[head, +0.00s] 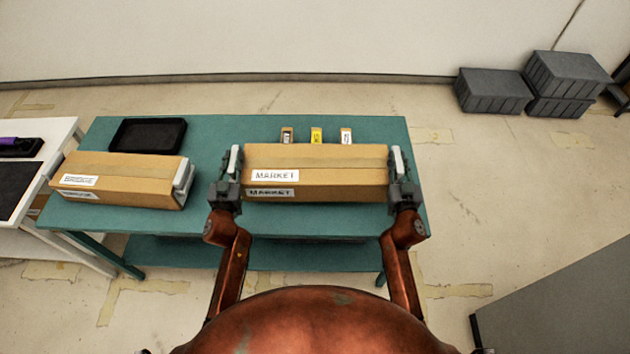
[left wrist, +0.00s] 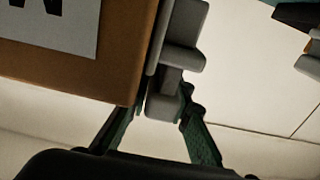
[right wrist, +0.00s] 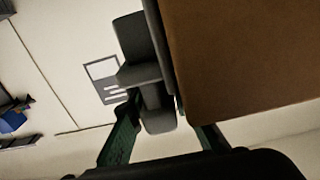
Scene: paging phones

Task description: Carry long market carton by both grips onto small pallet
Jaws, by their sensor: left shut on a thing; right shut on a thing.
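The long market carton (head: 330,158) is brown, with white MARKET labels on its top and front. It spans my two grippers, level, over the right part of the green table. My left gripper (head: 230,185) is shut on the pale grey grip at the carton's left end; the carton also shows in the left wrist view (left wrist: 120,60). My right gripper (head: 402,182) is shut on the grip at the right end; the carton fills the right of the right wrist view (right wrist: 245,60). I cannot make out a small pallet; the carton hides part of the tabletop.
Another labelled carton (head: 120,170) with a grey end grip and a black tray (head: 148,135) occupy the left of the green table (head: 218,130). Three small items (head: 316,135) stand behind the market carton. A white table (head: 55,135) adjoins at left. Grey crates (head: 495,90) sit far right.

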